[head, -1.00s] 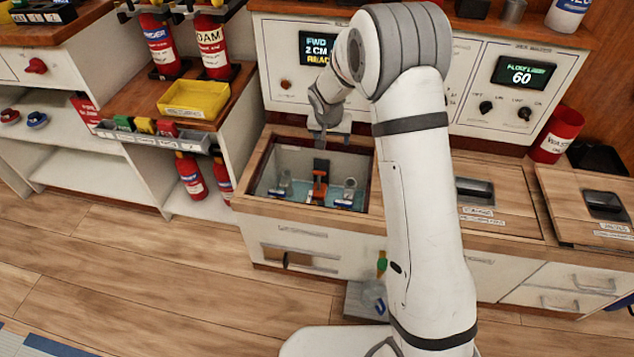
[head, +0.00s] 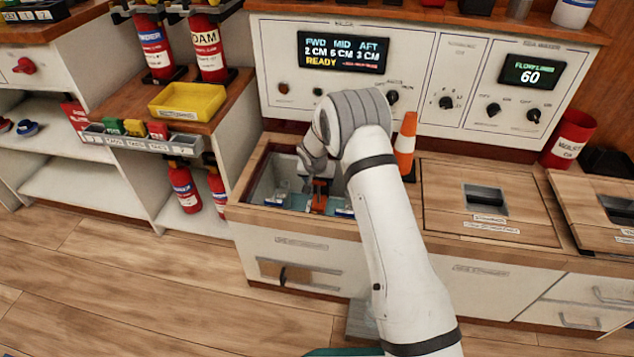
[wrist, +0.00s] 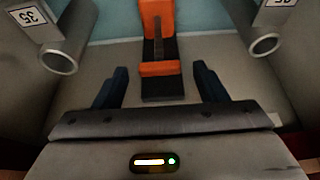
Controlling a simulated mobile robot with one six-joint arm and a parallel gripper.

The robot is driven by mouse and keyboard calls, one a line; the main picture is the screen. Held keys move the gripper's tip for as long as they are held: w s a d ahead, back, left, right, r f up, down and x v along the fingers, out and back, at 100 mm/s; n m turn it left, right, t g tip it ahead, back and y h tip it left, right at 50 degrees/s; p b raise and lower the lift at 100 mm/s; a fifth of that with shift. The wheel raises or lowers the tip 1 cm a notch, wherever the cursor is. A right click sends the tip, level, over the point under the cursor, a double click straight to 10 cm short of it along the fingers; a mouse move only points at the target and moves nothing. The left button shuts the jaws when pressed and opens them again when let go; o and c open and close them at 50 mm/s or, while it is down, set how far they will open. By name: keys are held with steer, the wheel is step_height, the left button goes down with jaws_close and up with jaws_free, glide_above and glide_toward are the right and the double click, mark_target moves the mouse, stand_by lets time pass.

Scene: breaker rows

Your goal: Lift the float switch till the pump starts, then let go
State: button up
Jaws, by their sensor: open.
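The float switch, an orange part on a dark bracket, stands in the open compartment (head: 262,211) in the head view (head: 319,204). In the wrist view the orange float switch (wrist: 158,22) lies straight ahead, with a dark arm and a lower orange cross-piece. My gripper (wrist: 160,86) is open, its dark fingers on either side of the lower orange piece, with gaps visible on both sides. The bilge panel display (head: 343,54) reads FWD 2 CM, MID 6 CM, AFT 3 CM, READY.
Grey pipes labelled 35 flank the float switch, left (wrist: 60,62) and right (wrist: 264,44). The compartment walls close in around my gripper. A closed wooden hatch (head: 450,215) lies farther right.

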steer(key=c, duration=1.4)
step_height(320, 180, up, 4)
steer(key=shift+f+p, duration=0.2)
steer(key=shift+p, duration=0.5)
steer(key=o, duration=1.4)
steer(key=p+v, duration=0.2)
steer(key=v, duration=0.5)
steer(key=shift+r+p, duration=0.35)
steer(key=shift+p, duration=0.05)
steer(key=shift+s, duration=0.15)
